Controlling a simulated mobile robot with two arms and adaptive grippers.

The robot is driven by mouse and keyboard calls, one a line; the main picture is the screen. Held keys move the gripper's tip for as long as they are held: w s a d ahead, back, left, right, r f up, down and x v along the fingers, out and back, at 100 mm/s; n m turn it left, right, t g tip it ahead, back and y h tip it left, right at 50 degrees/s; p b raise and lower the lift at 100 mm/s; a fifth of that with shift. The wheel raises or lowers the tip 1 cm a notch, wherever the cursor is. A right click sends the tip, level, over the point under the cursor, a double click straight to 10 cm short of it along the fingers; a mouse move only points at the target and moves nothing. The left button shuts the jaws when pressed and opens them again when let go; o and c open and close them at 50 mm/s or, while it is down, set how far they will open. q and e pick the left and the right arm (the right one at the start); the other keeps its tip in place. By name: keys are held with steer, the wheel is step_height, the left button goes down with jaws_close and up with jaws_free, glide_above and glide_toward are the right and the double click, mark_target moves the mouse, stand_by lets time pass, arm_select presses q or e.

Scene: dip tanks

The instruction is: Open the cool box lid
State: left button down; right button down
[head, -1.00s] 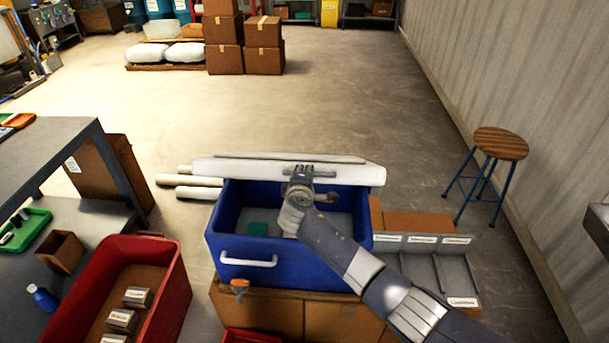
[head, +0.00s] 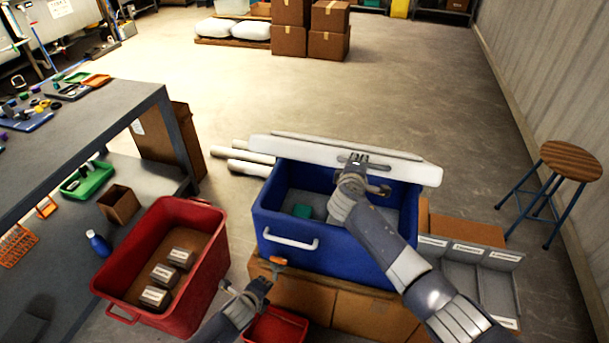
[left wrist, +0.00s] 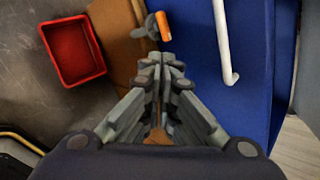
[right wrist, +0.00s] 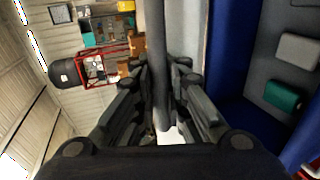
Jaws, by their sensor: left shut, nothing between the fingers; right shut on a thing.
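The blue cool box (head: 330,235) stands open on cardboard boxes, with a white front handle (head: 290,239). Its white lid (head: 300,149) is raised along the far side. My right gripper (head: 356,162) is at the lid, shut on a grey bar, the lid handle (right wrist: 160,60), which runs between its fingers in the right wrist view. A teal block (head: 303,211) and a pale block (right wrist: 300,50) lie inside the box. My left gripper (head: 262,285) is shut and empty, low by the box's front left corner, just short of an orange-tipped tool (left wrist: 163,27).
A red crate (head: 215,270) with several labelled blocks stands at left, beside a grey workbench (head: 120,115). A smaller red bin (head: 275,328) is below my left gripper. Grey labelled trays (head: 480,285) stand right of the box. A stool (head: 570,160) is further right.

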steer(key=shift+a+r, duration=0.1)
steer(key=shift+r, duration=0.1)
arm_select(q)
steer(key=w+d+r+m+t+h, duration=0.1)
steer(key=w+d+r+m+t, duration=0.15)
steer(key=w+r+m, duration=0.4)
steer(key=w+d+r+m+t, duration=0.1)
steer(key=w+d+r+m, duration=0.15)
steer(key=r, duration=0.65)
steer(key=w+d+r+m+t+h, duration=0.1)
steer(key=w+d+r+m, duration=0.3)
steer(key=r, duration=0.4)
steer(key=w+d+m, duration=0.1)
steer(key=w, duration=1)
steer(key=shift+r, duration=0.1)
